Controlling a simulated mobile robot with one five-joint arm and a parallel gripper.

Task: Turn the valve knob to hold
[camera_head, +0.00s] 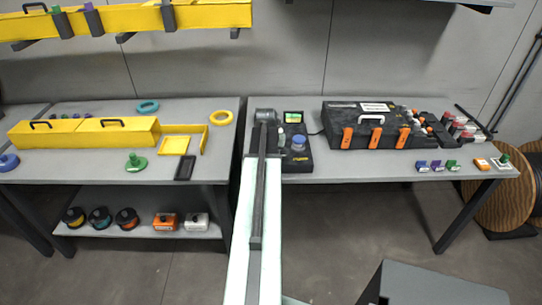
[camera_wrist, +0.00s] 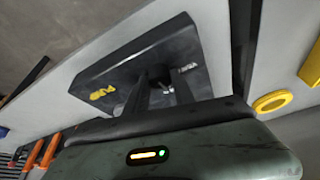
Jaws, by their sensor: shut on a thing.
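A black device (camera_head: 297,160) with a small lit green screen (camera_head: 293,117) and a blue round cap (camera_head: 299,141) stands on the grey right-hand table. It also shows in the wrist view (camera_wrist: 105,75), with a yellow mark on it. My gripper (camera_wrist: 160,78) reaches down to this device, with both dark fingers close around a small dark part, the valve knob (camera_wrist: 168,88). The knob is mostly hidden by the fingers, and its setting cannot be read. In the head view my arm end covers the device's left side, and the fingertips are hidden.
A black case (camera_head: 350,112) with orange latches stands right of the device. Small coloured boxes (camera_head: 437,166) line the table's front. On the left table are yellow ducts (camera_head: 80,133), a yellow ring (camera_head: 221,118) and a green spool (camera_head: 136,163). A gap separates the tables.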

